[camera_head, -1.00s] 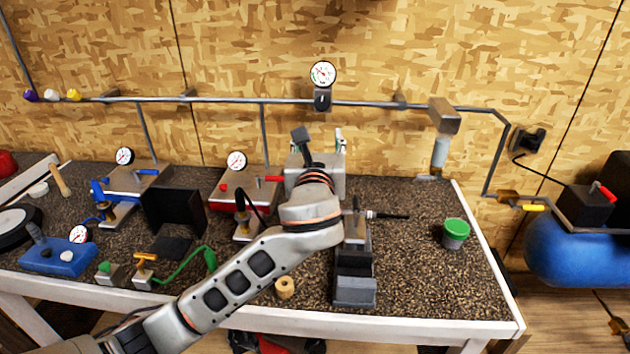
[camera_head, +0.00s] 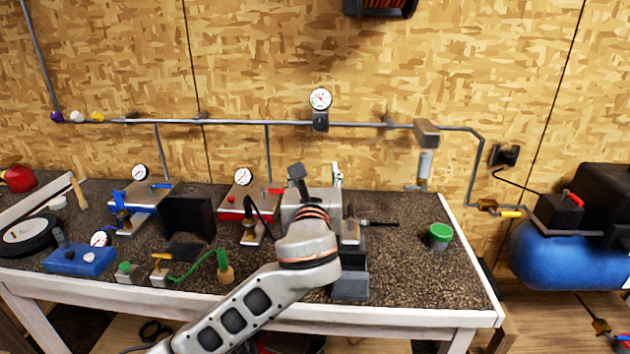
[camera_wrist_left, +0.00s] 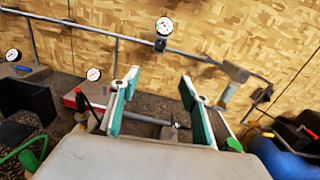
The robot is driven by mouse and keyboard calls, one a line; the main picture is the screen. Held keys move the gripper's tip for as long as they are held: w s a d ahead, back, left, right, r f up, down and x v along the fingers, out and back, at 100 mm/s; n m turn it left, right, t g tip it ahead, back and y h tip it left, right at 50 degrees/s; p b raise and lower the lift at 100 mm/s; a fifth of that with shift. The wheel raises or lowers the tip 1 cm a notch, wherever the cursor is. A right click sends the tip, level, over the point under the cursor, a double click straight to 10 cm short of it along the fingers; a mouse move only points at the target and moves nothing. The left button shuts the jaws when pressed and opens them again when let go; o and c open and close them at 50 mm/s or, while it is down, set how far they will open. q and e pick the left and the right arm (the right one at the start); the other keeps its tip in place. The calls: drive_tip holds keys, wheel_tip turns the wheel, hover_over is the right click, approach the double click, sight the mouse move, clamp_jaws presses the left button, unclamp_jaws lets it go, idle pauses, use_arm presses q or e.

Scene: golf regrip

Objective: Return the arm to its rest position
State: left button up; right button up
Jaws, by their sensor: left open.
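My left arm comes in from the bottom and reaches over the workbench. Its left gripper (camera_head: 317,175) points away toward the back wall, and its grey body hides part of the bench. In the left wrist view the left gripper (camera_wrist_left: 155,95) has two green-padded fingers spread wide apart. Nothing is held between them. A dark rod or hose (camera_wrist_left: 145,119) shows beyond and below the fingers, apart from them. My right gripper is in neither view.
The dark speckled workbench (camera_head: 400,285) holds a grey vise-like block (camera_head: 350,285), a green-lidded can (camera_head: 440,236), a red gauge unit (camera_head: 240,200) and a blue one (camera_head: 140,195). A pipe (camera_head: 380,123) runs along the wall. A blue tank (camera_head: 565,255) stands right.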

use_arm(q)
drive_tip(key=shift+s, duration=0.2)
idle(0.3)
drive_tip(key=s+a+f+n+g+y, duration=0.1)
drive_tip(key=s+a+f+n+g, duration=0.1)
drive_tip(key=s+a+f+n, duration=0.4)
drive_tip(key=s+a+f+n+g, duration=0.1)
drive_tip(key=a+f+n+g, duration=0.2)
drive_tip(key=f, duration=0.5)
drive_tip(key=s+a+f+n+y, duration=0.1)
drive_tip(key=s+a+f+n, duration=0.35)
drive_tip(key=f, duration=0.35)
drive_tip(key=s+a+f+n+g+y, duration=0.1)
drive_tip(key=s+a+f+n+g, duration=0.1)
drive_tip(key=s+a+f+n, duration=0.35)
drive_tip(key=s+a+f+n+g, duration=0.2)
drive_tip(key=s+a+n, duration=0.3)
drive_tip(key=s, duration=0.4)
drive_tip(key=s+a+f+n+g+y, duration=0.1)
drive_tip(key=s+a+f+n+g, duration=0.1)
drive_tip(key=s+a+f+n, duration=0.4)
drive_tip(key=d+f+t+h, duration=0.3)
drive_tip(key=d+f+h, duration=0.3)
drive_tip(key=d+f, duration=0.7)
drive_tip(key=shift+s+d+f+n+t+h, duration=0.3)
drive_tip(key=shift+s+f+n+h, duration=0.15)
drive_tip(key=shift+f, duration=0.1)
